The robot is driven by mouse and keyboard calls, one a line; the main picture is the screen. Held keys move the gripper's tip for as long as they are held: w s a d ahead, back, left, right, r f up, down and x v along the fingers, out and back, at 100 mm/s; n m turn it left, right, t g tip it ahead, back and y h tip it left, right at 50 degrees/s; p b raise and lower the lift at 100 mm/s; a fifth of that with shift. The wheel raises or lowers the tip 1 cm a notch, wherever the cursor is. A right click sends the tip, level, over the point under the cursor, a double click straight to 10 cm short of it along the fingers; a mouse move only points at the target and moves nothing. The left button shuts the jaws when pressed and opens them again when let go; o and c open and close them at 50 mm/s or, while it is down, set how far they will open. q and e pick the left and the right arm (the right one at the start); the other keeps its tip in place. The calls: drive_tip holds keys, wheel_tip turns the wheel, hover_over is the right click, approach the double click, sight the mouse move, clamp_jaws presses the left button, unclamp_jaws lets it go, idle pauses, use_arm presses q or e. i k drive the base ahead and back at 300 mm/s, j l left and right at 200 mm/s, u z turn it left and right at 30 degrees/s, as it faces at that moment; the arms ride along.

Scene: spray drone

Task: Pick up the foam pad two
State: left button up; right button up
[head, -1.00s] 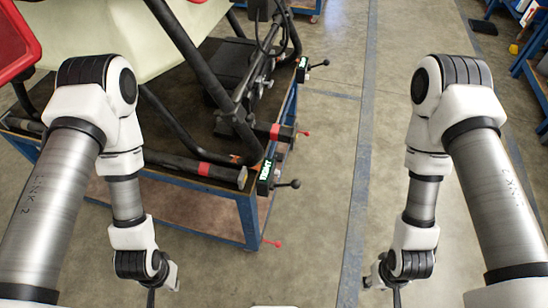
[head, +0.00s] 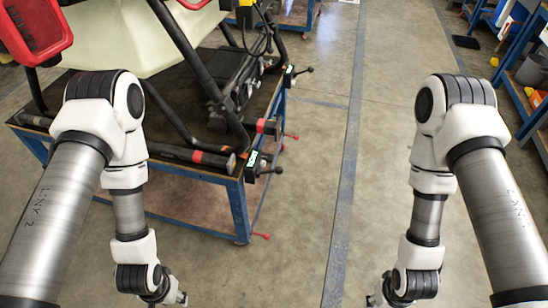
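No foam pad can be made out in the head view. My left arm comes in from the left and my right arm from the right. Both hang down with their wrists at the bottom edge. The grippers themselves are cut off below the picture, so their opening and anything in them are hidden. Both wrists are over open floor in the picture, in front of the blue-framed cart (head: 238,205).
The cart carries a drone with a pale tank (head: 125,35) and black tubular legs. Lever clamps (head: 270,170) stick out from its right side. Blue shelving (head: 515,85) with bins stands at the right. The concrete floor between them is clear.

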sight(268, 158)
drive_tip(key=i+l+z, duration=0.45)
drive_tip(key=i+l, duration=0.2)
drive_tip(key=l, duration=0.15)
drive_tip(key=i+l+z, duration=0.4)
drive_tip(key=i+l, duration=0.15)
drive_tip(key=i, duration=0.2)
drive_tip(key=i+u, duration=0.45)
drive_tip(key=i+l+u, duration=0.1)
drive_tip(key=i+u, duration=0.35)
drive_tip(key=i+l+u, duration=0.25)
drive_tip(key=u, duration=0.2)
drive_tip(key=i+l+u, duration=0.65)
drive_tip(key=u, duration=0.2)
drive_tip(key=i+l+u, duration=0.15)
drive_tip(key=l+u, duration=0.3)
drive_tip(key=i+l+u, duration=0.1)
drive_tip(key=l+u, duration=0.7)
drive_tip(key=i+l, duration=0.05)
